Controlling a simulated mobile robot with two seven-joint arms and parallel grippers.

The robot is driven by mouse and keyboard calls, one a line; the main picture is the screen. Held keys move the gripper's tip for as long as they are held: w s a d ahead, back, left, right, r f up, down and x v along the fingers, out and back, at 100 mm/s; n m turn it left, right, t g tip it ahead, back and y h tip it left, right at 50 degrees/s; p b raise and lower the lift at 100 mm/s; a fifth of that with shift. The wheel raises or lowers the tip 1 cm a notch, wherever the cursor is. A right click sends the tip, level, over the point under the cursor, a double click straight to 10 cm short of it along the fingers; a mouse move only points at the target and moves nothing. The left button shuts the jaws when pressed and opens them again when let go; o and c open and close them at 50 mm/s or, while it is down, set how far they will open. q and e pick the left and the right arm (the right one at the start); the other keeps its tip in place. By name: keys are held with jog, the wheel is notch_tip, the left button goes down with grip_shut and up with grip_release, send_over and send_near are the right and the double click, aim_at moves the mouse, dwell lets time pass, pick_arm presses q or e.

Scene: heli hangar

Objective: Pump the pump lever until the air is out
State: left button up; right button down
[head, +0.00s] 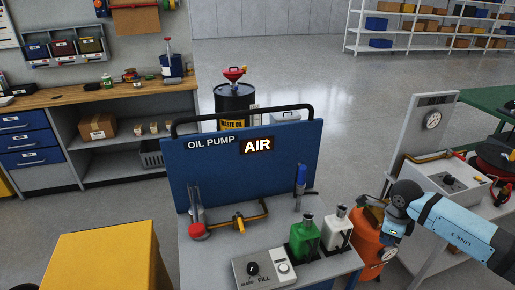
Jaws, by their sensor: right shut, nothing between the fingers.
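The oil pump stand has an upright blue panel (240,165) marked OIL PUMP, with a lit AIR sign (257,145). A lever with a blue grip (301,174) stands nearly upright at the panel's right side; it looks like the pump lever. A yellow-and-black handle (238,222) and a red knob (198,231) sit at the left of the stand's top. My right gripper (369,207) is shut and empty, to the right of the stand and apart from the blue-grip lever. Its fingers are small and partly lost against the orange container. My left gripper is out of view.
A green bottle (304,239), a white bottle (337,230) and a control box (264,268) marked FILL stand on the stand's front. An orange container (368,245) is under my right arm. A yellow block (107,262) is at front left.

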pick_arm(q)
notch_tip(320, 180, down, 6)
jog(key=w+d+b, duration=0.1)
jog(key=b, duration=1)
pick_arm(e)
notch_tip(320, 180, down, 16)
jog(key=shift+f, duration=0.15)
pick_arm(q)
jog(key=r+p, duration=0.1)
jog(key=p, duration=0.2)
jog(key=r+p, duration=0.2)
jog(key=p, duration=0.1)
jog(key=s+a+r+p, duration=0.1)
jog(key=p, duration=0.3)
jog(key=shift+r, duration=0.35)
pick_arm(e)
notch_tip(320, 180, up, 17)
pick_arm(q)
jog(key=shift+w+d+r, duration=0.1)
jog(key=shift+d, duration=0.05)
